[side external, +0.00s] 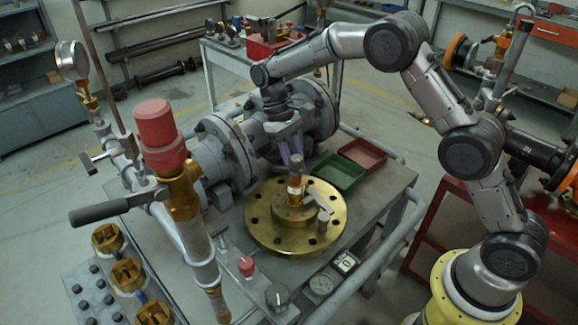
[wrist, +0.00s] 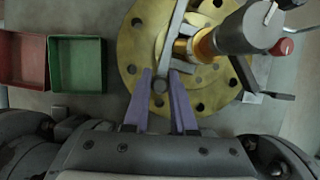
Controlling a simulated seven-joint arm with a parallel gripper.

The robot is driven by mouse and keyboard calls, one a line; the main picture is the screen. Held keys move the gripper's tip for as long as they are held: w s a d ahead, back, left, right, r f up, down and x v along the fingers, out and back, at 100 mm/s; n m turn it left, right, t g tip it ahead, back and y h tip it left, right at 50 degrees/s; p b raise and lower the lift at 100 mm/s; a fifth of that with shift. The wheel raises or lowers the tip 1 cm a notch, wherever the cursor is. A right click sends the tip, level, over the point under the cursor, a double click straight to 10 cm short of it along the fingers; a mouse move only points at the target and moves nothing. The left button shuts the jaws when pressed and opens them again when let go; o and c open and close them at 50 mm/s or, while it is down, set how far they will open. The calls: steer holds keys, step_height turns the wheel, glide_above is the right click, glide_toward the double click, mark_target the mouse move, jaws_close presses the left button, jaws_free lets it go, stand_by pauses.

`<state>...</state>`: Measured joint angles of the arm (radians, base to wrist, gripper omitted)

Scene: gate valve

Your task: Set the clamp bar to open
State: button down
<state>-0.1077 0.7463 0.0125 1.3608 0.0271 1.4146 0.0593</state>
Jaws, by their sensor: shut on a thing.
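The clamp bar is a flat grey bar (wrist: 173,38) above the round brass flange (side external: 262,232), beside its central post (side external: 296,178). In the side view the near part of the clamp bar (side external: 318,197) shows at the right of the post, with a short grey peg at its end. In the wrist view the flange (wrist: 133,60) spreads behind the bar. My gripper (wrist: 162,78) has its two purple fingers on either side of the bar's lower end, shut on it. In the side view my gripper (side external: 291,163) is just behind the post, and its contact is hidden.
A green tray (side external: 338,174) and a red tray (side external: 363,153) lie right of the flange. Grey flanged pipework (side external: 222,150) stands left and behind. A red-capped valve with a lever (side external: 160,140) rises in front left.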

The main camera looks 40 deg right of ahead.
steer(key=s+d+m+y, duration=0.1)
steer(key=s+d+m, duration=0.1)
steer(key=s+d+m+y, duration=0.1)
steer(key=d+m, duration=0.2)
steer(key=s+d+m+t, duration=0.1)
steer(key=s+d+m, duration=0.1)
steer(key=shift+s+d+y, duration=0.15)
steer(key=shift+s+y, duration=0.15)
steer(key=shift+y, duration=0.1)
steer(key=shift+s+d+m+y, duration=0.15)
steer(key=shift+s+d+m, duration=0.15)
steer(key=shift+s+m, duration=0.25)
steer(key=shift+s+d+m+y, duration=0.15)
steer(key=shift+s+d+m, duration=0.2)
steer(key=shift+m, duration=0.3)
steer(key=shift+a, duration=0.1)
steer(key=c, duration=0.7)
jaws_free()
steer(key=shift+s, duration=0.1)
steer(key=shift+c, duration=0.2)
steer(key=shift+r, duration=0.1)
steer(key=v, duration=1.3)
steer(key=shift+r, duration=0.35)
steer(key=shift+s, duration=0.1)
